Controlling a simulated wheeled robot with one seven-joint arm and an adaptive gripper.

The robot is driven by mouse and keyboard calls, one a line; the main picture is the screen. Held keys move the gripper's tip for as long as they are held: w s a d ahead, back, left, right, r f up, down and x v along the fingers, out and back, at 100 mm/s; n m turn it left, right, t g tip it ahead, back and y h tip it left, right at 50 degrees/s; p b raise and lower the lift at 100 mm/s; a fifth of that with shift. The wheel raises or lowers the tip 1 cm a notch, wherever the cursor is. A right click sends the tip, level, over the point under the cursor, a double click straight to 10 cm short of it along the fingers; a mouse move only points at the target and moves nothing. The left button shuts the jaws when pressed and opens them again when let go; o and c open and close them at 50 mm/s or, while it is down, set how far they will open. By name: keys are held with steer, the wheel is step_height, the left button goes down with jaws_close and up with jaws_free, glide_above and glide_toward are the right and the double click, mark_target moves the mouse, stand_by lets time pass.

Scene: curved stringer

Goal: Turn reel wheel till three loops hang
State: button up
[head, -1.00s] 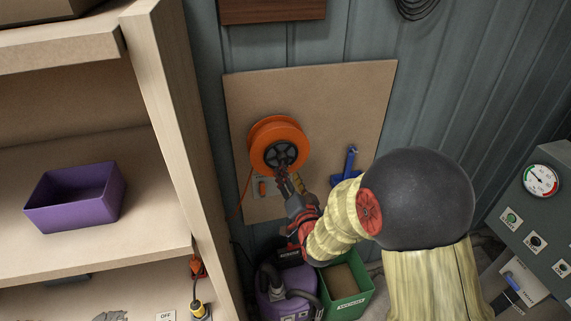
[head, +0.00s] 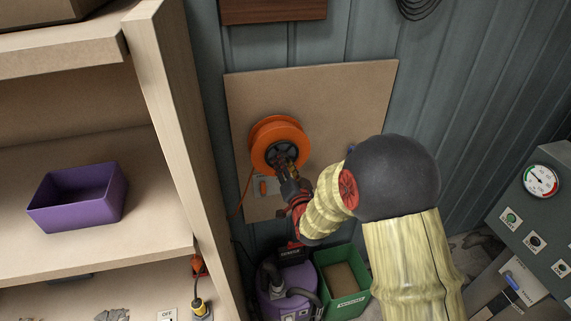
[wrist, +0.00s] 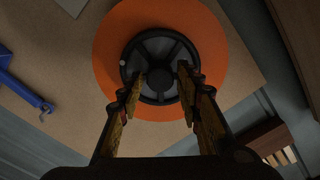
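An orange reel (head: 263,134) is mounted on a tan board on the wall. Its dark spoked wheel (wrist: 159,50) faces my gripper, and a small pale knob (wrist: 123,62) shows near the wheel's rim in the wrist view. A thin orange cord (head: 241,195) hangs from the reel's left side; I make out no clear loops in it. My gripper (head: 285,162) is at the wheel in the head view. In the wrist view its fingers (wrist: 161,77) are apart, with the wheel's middle visible between them. I cannot tell whether they touch it.
The tan board (head: 340,95) has a socket plate (head: 262,187) below the reel. A blue bracket (wrist: 22,92) shows in the wrist view. A purple vacuum (head: 284,290) and green bin (head: 345,285) stand below. Shelving with a purple box (head: 78,198) is left, a gauge panel (head: 541,180) right.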

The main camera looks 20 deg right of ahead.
steer(key=c, duration=0.8)
steer(key=shift+f+n+b, duration=0.1)
steer(key=shift+n+b, duration=0.2)
steer(key=shift+b, duration=0.4)
steer(key=shift+a+n+b, duration=0.1)
steer(key=shift+n+b, duration=11.9)
steer(key=shift+b, duration=0.9)
